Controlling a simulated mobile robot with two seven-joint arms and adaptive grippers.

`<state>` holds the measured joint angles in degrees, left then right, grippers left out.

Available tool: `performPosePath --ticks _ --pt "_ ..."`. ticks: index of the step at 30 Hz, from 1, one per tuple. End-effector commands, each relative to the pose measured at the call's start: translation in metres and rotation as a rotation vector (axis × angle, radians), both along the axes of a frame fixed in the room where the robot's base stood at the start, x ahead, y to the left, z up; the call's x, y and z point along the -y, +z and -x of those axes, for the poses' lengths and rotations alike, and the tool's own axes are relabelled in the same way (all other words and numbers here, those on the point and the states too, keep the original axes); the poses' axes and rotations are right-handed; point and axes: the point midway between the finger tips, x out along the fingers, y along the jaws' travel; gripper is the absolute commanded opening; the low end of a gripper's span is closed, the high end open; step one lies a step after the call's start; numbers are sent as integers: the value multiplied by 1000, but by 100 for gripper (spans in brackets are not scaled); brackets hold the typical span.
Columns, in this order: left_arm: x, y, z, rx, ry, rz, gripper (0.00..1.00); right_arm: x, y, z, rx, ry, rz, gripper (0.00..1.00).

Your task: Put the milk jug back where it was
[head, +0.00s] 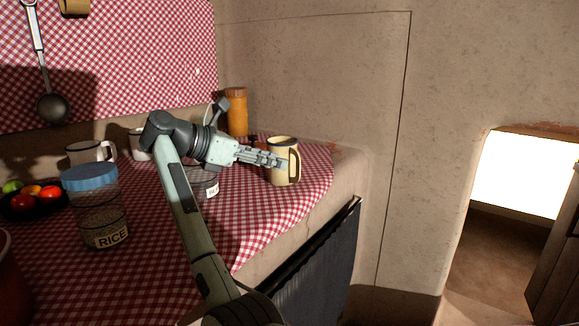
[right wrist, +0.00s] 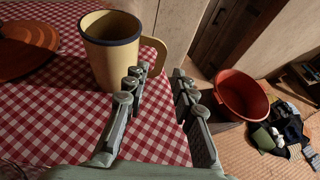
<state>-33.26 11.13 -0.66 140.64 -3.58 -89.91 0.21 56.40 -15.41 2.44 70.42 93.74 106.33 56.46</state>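The milk jug (head: 284,172), cream-yellow with a dark rim and a side handle, stands upright on the red-and-white checked cloth near the counter's right end. In the right wrist view the jug (right wrist: 110,55) is at upper left, its handle pointing right. My right gripper (head: 277,161) is beside the jug, its fingers overlapping the jug's body in the head view. In the wrist view the right gripper (right wrist: 157,80) has its fingers apart, with the handle showing between and beyond the tips. I cannot tell whether they touch it. My left gripper is not in view.
A rice jar (head: 92,205), another labelled jar (head: 204,184) partly behind my arm, white mugs (head: 84,153), a fruit bowl (head: 38,205) and an orange cylinder (head: 237,112) stand on the counter. A red tub (right wrist: 242,96) and clothes lie beyond the counter's edge.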

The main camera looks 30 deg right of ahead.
Motion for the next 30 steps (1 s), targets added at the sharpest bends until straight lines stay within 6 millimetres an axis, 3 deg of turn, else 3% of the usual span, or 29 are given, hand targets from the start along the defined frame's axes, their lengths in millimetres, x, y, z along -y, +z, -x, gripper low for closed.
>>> performPosePath --ticks 3,9,30 --pt "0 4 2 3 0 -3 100 -23 9 0 1 2 -3 26" --pt "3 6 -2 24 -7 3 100 -44 18 0 -1 0 -1 26" --pt "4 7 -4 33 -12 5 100 -47 20 0 0 -1 0 26"
